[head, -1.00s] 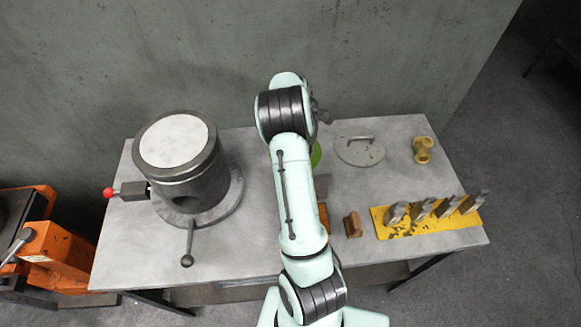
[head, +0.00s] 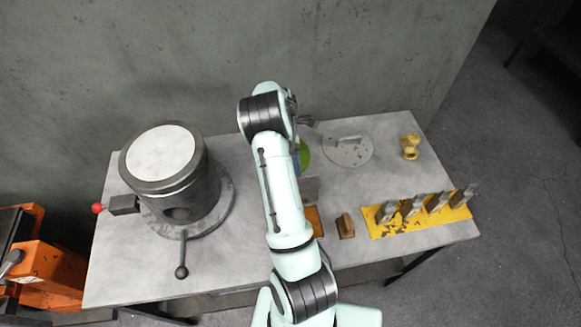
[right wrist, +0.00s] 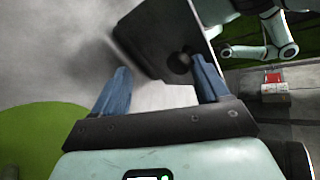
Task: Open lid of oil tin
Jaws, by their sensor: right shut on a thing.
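My right arm covers the middle of the table in the head view and hides most of its gripper. The plate looks tilted and seems to be the tin's lid. The gripper is shut on this piece. A small grey square piece (head: 309,190) shows beside my arm in the head view, possibly part of the tin; the rest is hidden. My left gripper is not seen.
A green round thing (head: 304,155) is partly hidden behind my arm. Right of it lie a grey disc with a handle (head: 348,149), a yellow fitting (head: 410,147), a brown block (head: 345,226) and a yellow rack (head: 442,220). A dark cylinder (head: 180,190) stands left.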

